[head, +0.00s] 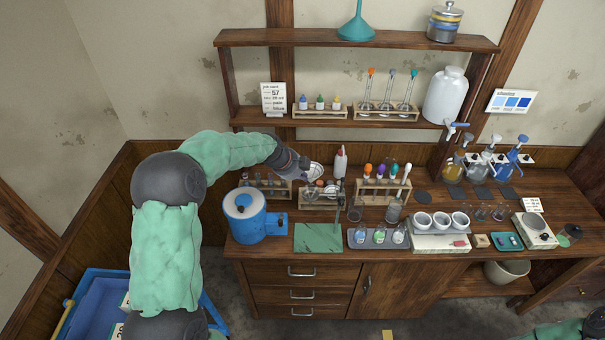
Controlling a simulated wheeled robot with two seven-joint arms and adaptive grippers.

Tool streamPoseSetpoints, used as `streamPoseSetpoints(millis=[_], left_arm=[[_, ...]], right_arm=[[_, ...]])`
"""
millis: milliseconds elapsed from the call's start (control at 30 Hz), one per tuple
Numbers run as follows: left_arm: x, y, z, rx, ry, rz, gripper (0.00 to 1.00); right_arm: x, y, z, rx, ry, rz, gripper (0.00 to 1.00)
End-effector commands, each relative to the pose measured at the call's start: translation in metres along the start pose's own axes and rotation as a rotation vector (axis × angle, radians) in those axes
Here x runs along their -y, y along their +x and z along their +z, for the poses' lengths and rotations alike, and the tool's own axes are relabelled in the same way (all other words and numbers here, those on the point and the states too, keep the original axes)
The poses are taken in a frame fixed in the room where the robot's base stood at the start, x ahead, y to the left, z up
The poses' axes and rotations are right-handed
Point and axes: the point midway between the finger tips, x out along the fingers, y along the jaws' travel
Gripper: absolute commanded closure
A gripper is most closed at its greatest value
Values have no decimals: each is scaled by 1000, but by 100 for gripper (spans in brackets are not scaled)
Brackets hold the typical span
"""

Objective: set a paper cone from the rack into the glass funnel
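My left gripper (303,164) is over the back left of the bench, its arm reaching in from the left. A pale, round-rimmed piece (316,170) is right at its fingertips. It looks like a paper cone, but it is too small to tell whether the fingers are closed on it. Just below is a small wooden rack (318,203) with pale and glassy pieces in it, partly hidden by the gripper. I cannot pick out the glass funnel for certain. Of my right arm only a part shows in the bottom right corner; its gripper is out of view.
A blue round device (245,216) stands at the bench's left end. A thin metal stand (338,207) rises beside the wooden rack, and a white squeeze bottle (340,162) is behind. A test-tube rack (382,190) is to the right. A green mat (318,238) lies clear in front.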

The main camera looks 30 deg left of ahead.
Motion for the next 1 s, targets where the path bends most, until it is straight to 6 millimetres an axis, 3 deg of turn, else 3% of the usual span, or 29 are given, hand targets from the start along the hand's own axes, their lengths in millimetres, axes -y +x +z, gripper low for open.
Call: streamPoseSetpoints(millis=[467, 1000], left_arm=[[-20, 30, 1, 0, -2, 1, 100], [-40, 60, 2, 0, 0, 1, 100]], right_arm=[[0, 1, 0, 0, 0, 0, 60], [-17, 48, -2, 0, 0, 0, 60]])
